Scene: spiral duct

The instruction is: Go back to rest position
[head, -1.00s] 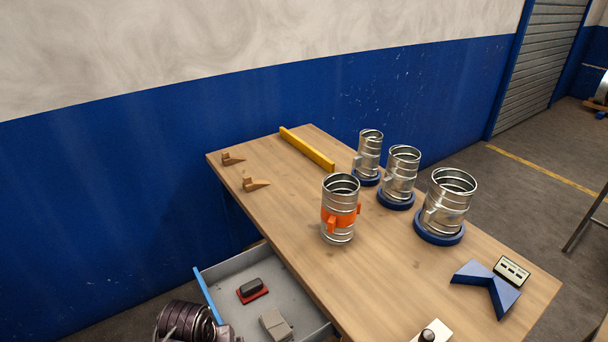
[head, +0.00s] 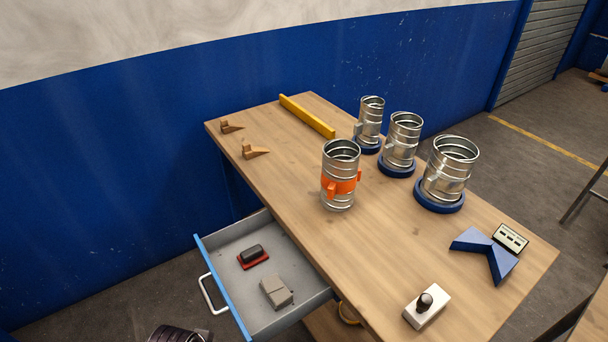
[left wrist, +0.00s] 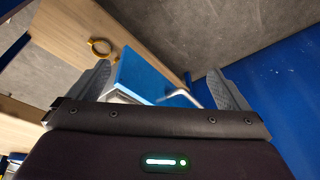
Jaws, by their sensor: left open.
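My left gripper shows in the left wrist view (left wrist: 160,85), its two grey fingers wide apart with nothing gripped. The drawer's blue front (left wrist: 145,75) and its pale handle (left wrist: 180,94) appear beyond and between the fingers. In the head view only a dark ribbed part of what looks like my left arm shows at the bottom edge, left of the open drawer (head: 222,290); the fingers are hidden there. My right gripper is in neither view. A steel spiral duct with an orange clamp (head: 340,178) stands upright on the workbench (head: 290,180).
Several ducts on blue bases, such as the large one (head: 450,170), stand along the bench's far side. A yellow bar (head: 307,116), wooden wedges (head: 254,151), a blue angled block (head: 488,252) and a white switch box (head: 427,307) lie on it. The drawer holds a red-based object (head: 253,257) and grey block (head: 276,291).

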